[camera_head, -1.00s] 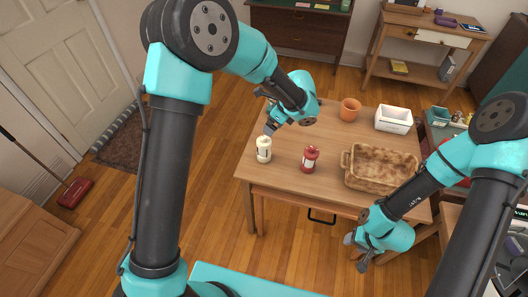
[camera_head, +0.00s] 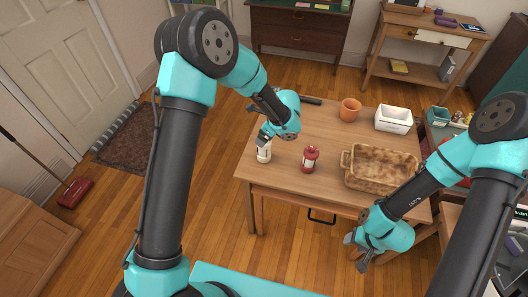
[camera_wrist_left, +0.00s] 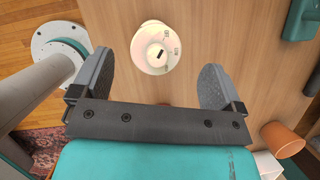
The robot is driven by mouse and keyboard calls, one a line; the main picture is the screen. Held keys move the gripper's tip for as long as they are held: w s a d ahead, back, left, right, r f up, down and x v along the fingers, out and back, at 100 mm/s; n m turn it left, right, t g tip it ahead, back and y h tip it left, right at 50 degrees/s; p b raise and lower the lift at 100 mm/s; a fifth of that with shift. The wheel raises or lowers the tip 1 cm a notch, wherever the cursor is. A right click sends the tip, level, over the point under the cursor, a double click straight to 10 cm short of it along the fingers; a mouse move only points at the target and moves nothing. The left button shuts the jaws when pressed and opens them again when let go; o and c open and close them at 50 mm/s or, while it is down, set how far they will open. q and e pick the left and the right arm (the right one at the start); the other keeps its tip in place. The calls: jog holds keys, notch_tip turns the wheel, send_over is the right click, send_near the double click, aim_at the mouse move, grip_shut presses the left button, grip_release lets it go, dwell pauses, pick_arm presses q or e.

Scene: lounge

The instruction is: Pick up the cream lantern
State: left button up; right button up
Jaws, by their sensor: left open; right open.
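The cream lantern (camera_head: 264,154) stands upright near the left edge of the wooden table (camera_head: 330,127). In the left wrist view the lantern (camera_wrist_left: 156,47) is seen from above, ahead of the fingers and roughly between their lines. My left gripper (camera_head: 263,138) is open and just above the lantern, hiding its top in the head view. Its two spread fingers (camera_wrist_left: 157,82) show in the left wrist view with nothing between them but table. My right gripper (camera_head: 354,250) is open and empty, below the table's front right corner.
A red lantern (camera_head: 310,159) stands to the right of the cream one. A brown baking dish (camera_head: 379,167), an orange-brown pot (camera_head: 350,109) and a white box (camera_head: 393,119) are further right. A dark object (camera_head: 311,100) lies at the back edge. The table middle is clear.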

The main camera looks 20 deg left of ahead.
pick_arm(q)
jog(key=shift+x, duration=2.35)
jog(key=shift+s, duration=0.2)
jog(key=shift+c, duration=0.2)
jog(key=c, duration=1.5)
jog(key=shift+o, duration=0.2)
jog(key=shift+r, duration=0.1)
jog(key=shift+r, duration=0.45)
notch_tip(320, 180, up, 3)
jog(key=shift+s+f, duration=0.1)
jog(key=shift+f, duration=0.05)
jog(key=s+d+r, duration=0.1)
jog(key=s+d, duration=0.3)
jog(key=s, duration=1.1)
jog(key=shift+r, duration=0.15)
